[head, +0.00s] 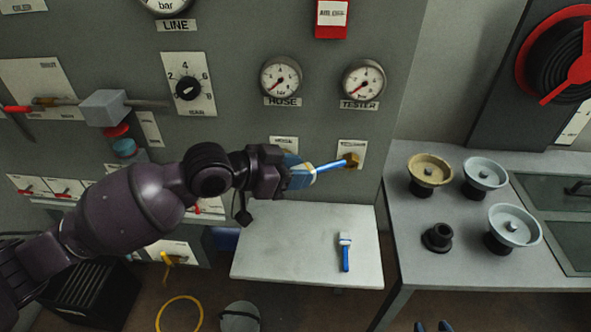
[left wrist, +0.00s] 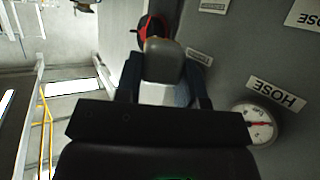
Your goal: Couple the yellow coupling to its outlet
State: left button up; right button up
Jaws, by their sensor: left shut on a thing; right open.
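My left gripper (head: 297,173) is in front of the grey panel, above the shelf, shut on a piece that it mostly hides. Blue and a small pale yellow part show at the jaws; I cannot tell the piece's full shape. In the left wrist view a rounded grey-beige part (left wrist: 163,60) shows between the fingers. A brass outlet (head: 352,160) on a white plate is just right of the gripper. A blue bar (head: 330,166) spans from the jaws to this outlet; I cannot tell whether it is joined to either.
A blue-handled brush-like tool (head: 345,252) lies on the white shelf (head: 270,255). The bench (head: 400,200) at right holds several round caps. A yellow hose (head: 180,298) lies on the floor. Gauges (head: 281,77) are on the panel above. A red-black reel (head: 565,62) is far right.

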pick_arm(q)
jog(key=s+a+r+n+t+y, duration=0.4)
jog(key=a+r+n+t+y, duration=0.2)
jog(key=r, duration=0.5)
jog(key=a+n, duration=0.2)
jog(key=shift+s+a+r+t+y, duration=0.15)
jog(key=shift+s+a+t+y, duration=0.15)
jog(key=shift+s+a, duration=0.1)
jog(key=n+t+y, duration=0.1)
jog(key=n+y, duration=0.4)
send_over(308, 163)
dwell(0.4)
